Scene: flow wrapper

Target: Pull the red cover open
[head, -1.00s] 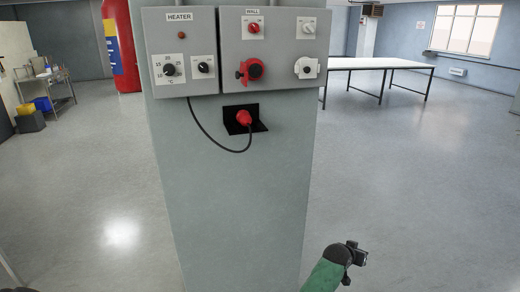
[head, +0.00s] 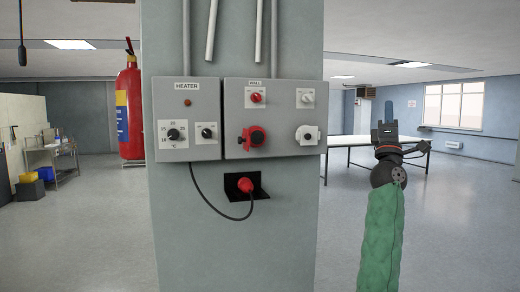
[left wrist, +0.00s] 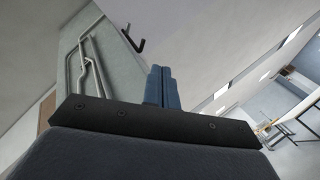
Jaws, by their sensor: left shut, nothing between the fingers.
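The red cover (head: 253,137) is on a round red socket on the front of the grey WALL box. It looks closed, though it is small in the head view. My left gripper (head: 388,110) is to the right of the box and apart from it, pointing up. Its blue fingers are together and empty. The left wrist view also shows the shut fingers (left wrist: 158,86), with the ceiling and pipes beyond; the cover is not in that view. My right gripper is not in view.
The grey HEATER box (head: 186,118) adjoins the WALL box on the pillar (head: 240,250). A white socket (head: 307,135) is right of the red one. A white table (head: 350,141) stands behind.

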